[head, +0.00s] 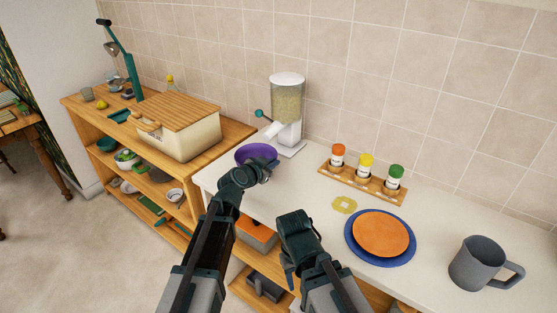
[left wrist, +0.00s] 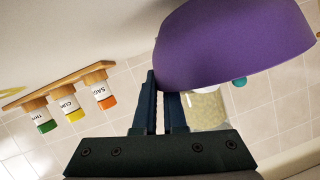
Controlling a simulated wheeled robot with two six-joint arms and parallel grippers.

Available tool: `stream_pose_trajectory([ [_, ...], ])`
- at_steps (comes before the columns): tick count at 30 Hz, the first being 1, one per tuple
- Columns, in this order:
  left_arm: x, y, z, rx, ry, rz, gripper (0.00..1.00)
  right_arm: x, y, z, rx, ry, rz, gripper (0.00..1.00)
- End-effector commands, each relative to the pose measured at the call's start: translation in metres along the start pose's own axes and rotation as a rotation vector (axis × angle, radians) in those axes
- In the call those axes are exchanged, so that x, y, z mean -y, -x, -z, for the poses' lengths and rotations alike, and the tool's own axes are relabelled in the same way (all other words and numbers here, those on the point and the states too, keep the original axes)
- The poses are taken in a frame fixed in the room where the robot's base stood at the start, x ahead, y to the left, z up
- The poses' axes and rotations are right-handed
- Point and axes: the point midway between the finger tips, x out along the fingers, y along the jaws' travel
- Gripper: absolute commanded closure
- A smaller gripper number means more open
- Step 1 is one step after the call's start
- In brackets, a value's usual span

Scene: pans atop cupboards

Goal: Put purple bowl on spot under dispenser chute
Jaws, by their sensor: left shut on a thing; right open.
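The purple bowl (head: 256,152) is held near the counter's left end, just left of and in front of the dispenser. My left gripper (head: 264,172) is shut on the bowl's near side. In the left wrist view the purple bowl (left wrist: 230,45) fills the upper right, against the gripper's fingers (left wrist: 162,90). The dispenser (head: 287,100) has a clear grain-filled hopper, a white chute (head: 272,130) slanting down left and a pale base (head: 292,150). The spot under the chute is largely hidden by the bowl. My right gripper (head: 296,235) is open and empty over the counter's front edge.
A spice rack (head: 362,187) with three jars stands right of the dispenser. A yellow coaster (head: 344,205), an orange plate (head: 380,233) on a blue plate (head: 352,252) and a grey mug (head: 478,263) lie further right. A bread box (head: 185,135) stands on the wooden shelf at left.

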Motion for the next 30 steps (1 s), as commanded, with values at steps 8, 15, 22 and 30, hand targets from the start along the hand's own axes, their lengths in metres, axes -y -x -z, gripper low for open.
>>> stream_pose_trajectory([
  [8,0.004,-0.03,0.01,-0.001,0.0,-0.001,1.0,0.0,0.0,0.0,0.0,0.0,0.0,0.5],
  [15,-0.001,-0.048,-0.001,0.0,0.0,0.001,1.0,0.002,-0.018,0.001,0.0,0.0,0.0,0.5],
  [22,0.0,-0.047,0.001,0.0,0.0,0.001,1.0,0.001,-0.015,0.001,0.0,0.0,0.0,0.5],
  [30,0.0,-0.048,-0.001,0.0,0.0,0.0,0.67,0.002,-0.017,0.001,0.0,0.0,0.0,0.5],
])
